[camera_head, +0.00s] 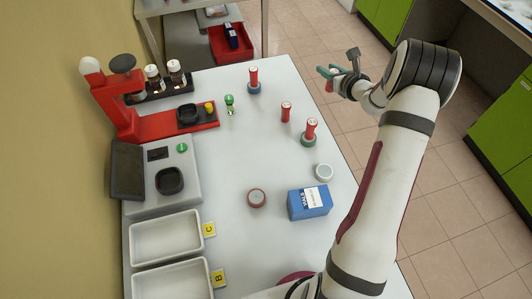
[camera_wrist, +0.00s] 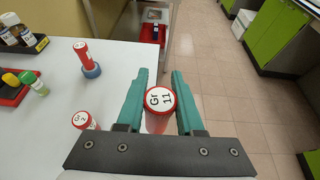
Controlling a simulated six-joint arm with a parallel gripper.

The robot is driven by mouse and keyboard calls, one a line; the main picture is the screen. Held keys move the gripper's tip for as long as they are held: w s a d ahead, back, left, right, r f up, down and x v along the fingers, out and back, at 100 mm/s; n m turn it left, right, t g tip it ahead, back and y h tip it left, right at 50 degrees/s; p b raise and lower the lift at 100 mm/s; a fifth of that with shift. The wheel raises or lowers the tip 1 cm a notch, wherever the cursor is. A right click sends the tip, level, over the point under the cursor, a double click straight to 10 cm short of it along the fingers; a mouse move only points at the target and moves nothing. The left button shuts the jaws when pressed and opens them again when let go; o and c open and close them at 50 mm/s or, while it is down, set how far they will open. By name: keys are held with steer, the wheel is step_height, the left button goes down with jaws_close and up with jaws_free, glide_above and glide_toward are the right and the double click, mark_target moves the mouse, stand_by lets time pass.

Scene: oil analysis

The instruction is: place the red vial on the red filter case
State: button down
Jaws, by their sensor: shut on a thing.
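My gripper (camera_head: 326,76) is at the upper right in the head view, beyond the table's right edge. Its teal fingers show in the wrist view (camera_wrist: 160,80), shut on a red vial (camera_wrist: 159,102) whose white cap label reads "Gr 11". In the head view the held vial (camera_head: 329,86) is small and partly hidden by the fingers. The red filter case (camera_head: 256,198), a round grey disc with a red rim, lies on the table, below and left of my gripper in the picture. Its top is bare. It is not in the wrist view.
Another red vial (camera_head: 253,76) stands on a blue case (camera_head: 254,89), one (camera_head: 311,128) on a green case (camera_head: 308,140), and one (camera_head: 286,111) on the table. A white case (camera_head: 324,172) and a blue box (camera_head: 309,202) are near the red case. Trays and instruments line the left.

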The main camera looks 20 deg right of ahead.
steer(key=s+a+r+n+g+y, duration=0.1)
steer(key=s+a+n+g+y, duration=0.4)
steer(key=s+a+n+y, duration=0.65)
steer(key=s+a+r+n+g+y, duration=0.15)
steer(key=s+a+n+g, duration=0.55)
steer(key=s, duration=1)
steer(key=m+t, duration=0.1)
steer(key=m, duration=0.2)
glide_above(256, 199)
steer(key=a, duration=0.2)
step_height(256, 199, down, 7)
steer(key=shift+w+a+f, duration=0.1)
steer(key=shift+w+f, duration=0.1)
steer(key=shift+f, duration=0.5)
steer(key=shift+w+a+f, duration=0.1)
steer(key=shift+w+f, duration=0.05)
steer(key=shift+f, duration=0.55)
steer(key=shift+w+a+f, duration=0.1)
steer(key=shift+w+f, duration=0.1)
steer(key=shift+f, duration=0.5)
steer(key=shift+f, duration=0.1)
steer(key=c, duration=0.5)
jaws_free()
steer(key=shift+c, duration=0.2)
